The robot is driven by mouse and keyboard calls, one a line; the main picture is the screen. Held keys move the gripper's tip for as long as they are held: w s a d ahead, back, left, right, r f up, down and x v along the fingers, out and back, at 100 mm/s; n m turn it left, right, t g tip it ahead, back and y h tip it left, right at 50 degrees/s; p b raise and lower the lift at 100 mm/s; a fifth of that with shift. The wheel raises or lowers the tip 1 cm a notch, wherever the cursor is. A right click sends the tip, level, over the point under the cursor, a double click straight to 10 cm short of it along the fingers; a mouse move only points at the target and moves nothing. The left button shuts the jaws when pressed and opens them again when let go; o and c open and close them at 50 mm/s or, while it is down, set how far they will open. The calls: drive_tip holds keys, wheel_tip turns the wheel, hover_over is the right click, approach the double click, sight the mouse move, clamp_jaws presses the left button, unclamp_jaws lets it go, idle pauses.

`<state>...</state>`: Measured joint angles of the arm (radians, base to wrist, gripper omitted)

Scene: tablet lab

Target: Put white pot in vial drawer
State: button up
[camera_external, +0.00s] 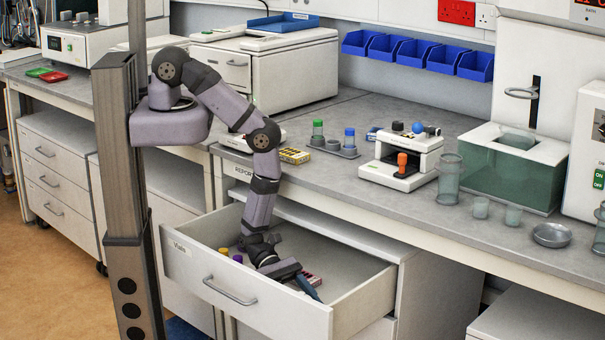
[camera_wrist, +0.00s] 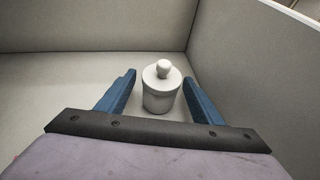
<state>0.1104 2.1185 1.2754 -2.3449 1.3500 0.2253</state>
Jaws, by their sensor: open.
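The white pot (camera_wrist: 162,92), a small round jar with a knobbed lid, stands upright in the wrist view on the pale drawer floor near a corner. The open drawer labelled Vials (camera_external: 205,266) shows in the external view, with my arm reaching down into it. My gripper (camera_external: 309,288) is low inside the drawer near its front right. In the wrist view, the blue fingers of my gripper (camera_wrist: 160,82) are open, one on each side of the pot, with gaps visible. The pot is hidden in the external view.
Purple and yellow capped vials (camera_external: 238,258) stand in the drawer's left part, and a small red-marked item (camera_external: 313,279) lies near my gripper. Drawer walls (camera_wrist: 250,60) rise close behind and right of the pot. The bench edge (camera_external: 400,232) overhangs the drawer's back.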

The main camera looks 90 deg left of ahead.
drive_tip(key=shift+r, duration=0.15)
drive_tip(key=shift+s+a+r+p, duration=0.3)
drive_tip(key=shift+a+p, duration=0.2)
drive_tip(key=shift+p, duration=0.05)
drive_tip(key=p+v, duration=0.1)
drive_tip(key=v, duration=0.2)
drive_tip(key=shift+a+r, duration=0.15)
drive_tip(key=shift+a, duration=0.05)
wheel_tip(320, 180, up, 7)
drive_tip(key=p, duration=0.6)
drive_tip(key=shift+s, duration=0.2)
